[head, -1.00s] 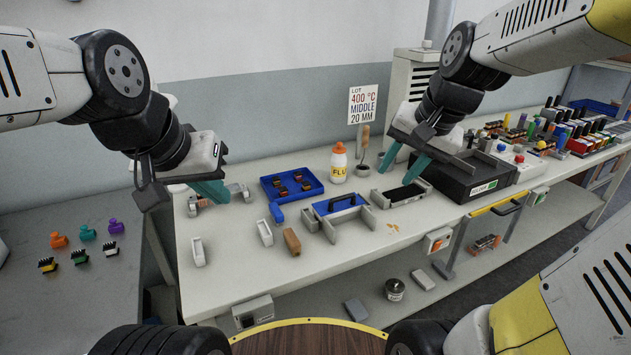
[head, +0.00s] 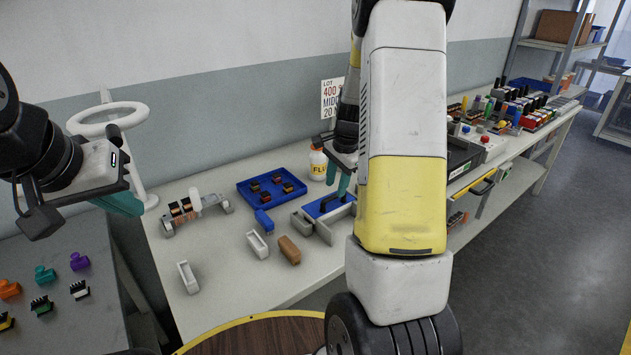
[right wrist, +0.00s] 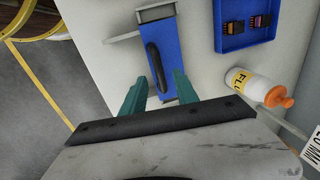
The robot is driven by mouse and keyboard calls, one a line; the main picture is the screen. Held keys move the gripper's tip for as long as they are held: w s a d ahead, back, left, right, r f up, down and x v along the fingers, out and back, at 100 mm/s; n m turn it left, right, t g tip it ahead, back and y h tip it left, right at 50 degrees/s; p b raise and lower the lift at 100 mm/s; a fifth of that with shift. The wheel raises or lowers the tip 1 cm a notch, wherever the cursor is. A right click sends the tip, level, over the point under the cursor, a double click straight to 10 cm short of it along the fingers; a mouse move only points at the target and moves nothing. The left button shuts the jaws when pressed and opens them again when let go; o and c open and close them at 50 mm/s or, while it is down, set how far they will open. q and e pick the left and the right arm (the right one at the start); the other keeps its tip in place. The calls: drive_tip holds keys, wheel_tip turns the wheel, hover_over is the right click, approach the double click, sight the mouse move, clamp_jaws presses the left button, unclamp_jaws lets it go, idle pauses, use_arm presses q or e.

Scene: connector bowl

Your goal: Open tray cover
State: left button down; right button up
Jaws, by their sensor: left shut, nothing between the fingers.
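The blue tray cover (head: 316,210) with a black handle lies on a grey holder on the bench, partly hidden by my right arm in the head view. In the right wrist view the cover (right wrist: 168,30) and its long handle (right wrist: 156,65) show clearly. My right gripper (right wrist: 160,79) is open, its teal fingers apart on either side of the handle; I cannot tell how far above the cover they are. In the head view my right gripper (head: 343,184) is partly behind my arm. My left gripper (head: 122,203) is shut and empty, at the bench's left end.
A blue tray (head: 245,190) with several connectors and a yellow-white bottle (head: 317,165) stand behind the cover. A white holder (head: 258,245) and a brown block (head: 289,250) lie in front. A grey side table (head: 95,325) holds several coloured connectors. My right arm hides the bench's middle.

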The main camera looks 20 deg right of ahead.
sight(334, 195)
drive_tip(key=shift+w+f, duration=0.15)
drive_tip(key=shift+f, duration=0.65)
drive_tip(key=shift+w+f, duration=0.1)
drive_tip(key=shift+f, duration=0.65)
clamp_jaws()
